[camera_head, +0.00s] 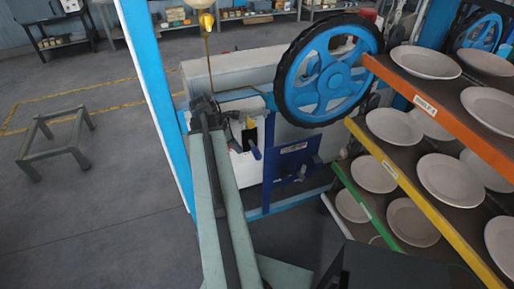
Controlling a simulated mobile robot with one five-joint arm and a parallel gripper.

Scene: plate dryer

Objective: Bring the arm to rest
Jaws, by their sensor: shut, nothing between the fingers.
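A dark angular shape at the bottom edge, right of the middle, may be part of my own body, but I cannot tell. The task names no other object.
A rack with orange (440,112), yellow (425,205) and green shelf edges holds several pale plates (449,179) on the right. A blue handwheel (329,70) stands beside it. A long grey-green beam (237,215) runs up the middle. A low grey stand (54,143) is on open floor (90,235) at left.

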